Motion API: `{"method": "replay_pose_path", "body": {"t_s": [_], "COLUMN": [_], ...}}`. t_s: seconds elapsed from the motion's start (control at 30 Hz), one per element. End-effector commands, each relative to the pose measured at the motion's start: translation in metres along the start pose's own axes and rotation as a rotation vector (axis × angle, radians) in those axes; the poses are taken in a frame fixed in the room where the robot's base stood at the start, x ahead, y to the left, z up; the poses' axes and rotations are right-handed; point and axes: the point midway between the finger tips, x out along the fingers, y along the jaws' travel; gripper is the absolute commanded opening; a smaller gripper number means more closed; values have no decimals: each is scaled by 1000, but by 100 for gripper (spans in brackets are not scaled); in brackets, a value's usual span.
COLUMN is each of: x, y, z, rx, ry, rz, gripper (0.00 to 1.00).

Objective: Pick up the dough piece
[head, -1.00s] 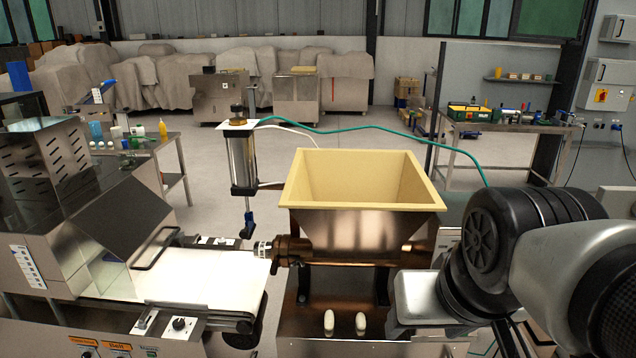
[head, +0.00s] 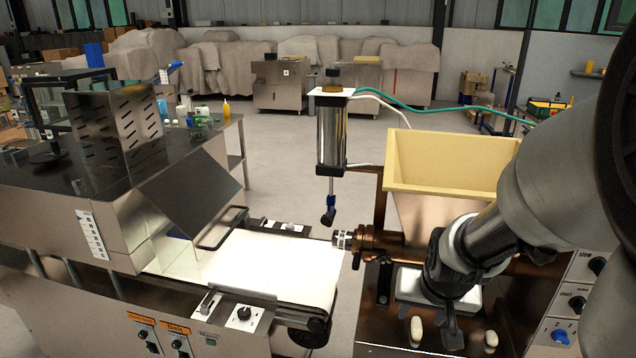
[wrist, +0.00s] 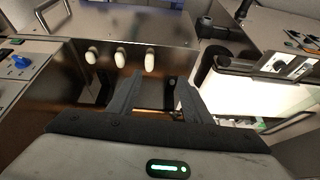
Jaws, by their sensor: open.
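Several small, pale, rounded dough pieces sit in a row on the dark metal ledge (head: 385,338) below the hopper machine. In the head view a left one (head: 416,329) and a right one (head: 491,339) show. My gripper (head: 453,335) is between them in the picture and hides the space there. The wrist view shows three pieces, a left one (wrist: 91,56), a middle one (wrist: 120,58) and a right one (wrist: 150,59). My gripper (wrist: 160,82) is open and empty there, with its fingertips below the row in the picture and apart from the pieces.
A cream-lined hopper (head: 455,160) rises behind my gripper, with a copper-coloured nozzle (head: 385,240) at its left. A white conveyor belt (head: 275,265) lies to the left. A control panel with a blue knob (head: 560,337) is at the right. A pneumatic cylinder (head: 332,135) stands behind the belt.

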Motion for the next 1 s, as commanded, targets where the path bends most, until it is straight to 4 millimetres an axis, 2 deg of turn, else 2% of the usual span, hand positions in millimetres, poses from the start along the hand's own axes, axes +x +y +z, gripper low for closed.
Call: {"method": "replay_pose_path", "body": {"t_s": [0.03,0.13,0.27,0.7,1.0], "x": [23,38,54,142,165], "y": [8,16,19,20,21], "z": [1,-11,-16,-24,-26], "rx": [-1,-33,-50,-49,-47], "ry": [12,65,83,81,83], "rz": [5,12,13,14,14], "gripper": [45,45,45,45,45]}}
